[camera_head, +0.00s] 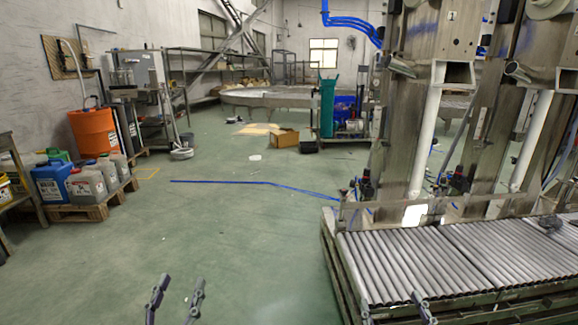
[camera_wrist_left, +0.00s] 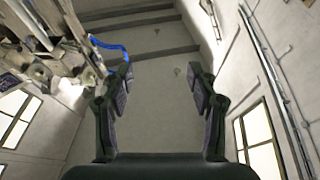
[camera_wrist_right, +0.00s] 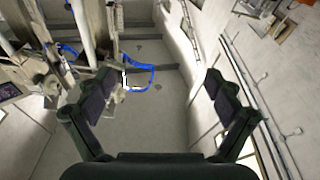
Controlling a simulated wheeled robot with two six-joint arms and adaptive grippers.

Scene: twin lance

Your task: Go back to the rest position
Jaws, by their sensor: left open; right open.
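My left gripper (camera_head: 177,286) shows at the bottom of the head view, its two grey fingers pointing up and apart over the green floor. In the left wrist view my left gripper (camera_wrist_left: 160,82) is open, with nothing between its pads. My right gripper (camera_head: 393,303) shows at the lower right of the head view, in front of the roller conveyor. In the right wrist view my right gripper (camera_wrist_right: 157,85) is open wide and empty. Both wrist views look toward the ceiling and upper walls.
A roller conveyor (camera_head: 410,262) stands at the right below tall metal machinery (camera_head: 425,110). At the left, canisters (camera_head: 86,186) stand on a wooden pallet (camera_head: 90,210) beside an orange container (camera_head: 94,131). A cardboard box (camera_head: 284,138) lies farther back. The middle floor (camera_head: 230,220) is mostly clear.

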